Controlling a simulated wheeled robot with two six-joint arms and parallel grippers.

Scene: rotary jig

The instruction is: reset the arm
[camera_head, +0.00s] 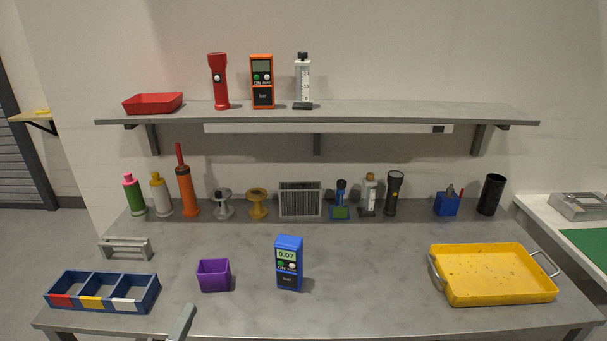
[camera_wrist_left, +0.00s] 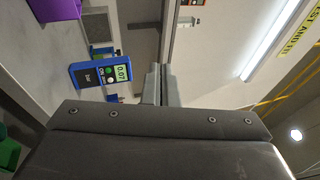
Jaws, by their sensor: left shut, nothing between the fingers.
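My left gripper (camera_head: 183,322) shows as a grey tip at the bottom edge of the head view, in front of the bench and below the purple box. In the left wrist view the two fingers of my left gripper (camera_wrist_left: 158,84) are together with nothing between them. The rest of my left arm is out of the head view. My right gripper is in neither view.
On the bench (camera_head: 345,310), a purple box (camera_head: 214,275), a blue meter (camera_head: 289,264), a blue divided tray (camera_head: 76,296) and a yellow tray (camera_head: 490,272) stand near the front. Several tools line the back, under a shelf (camera_head: 360,110). The bench middle right is clear.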

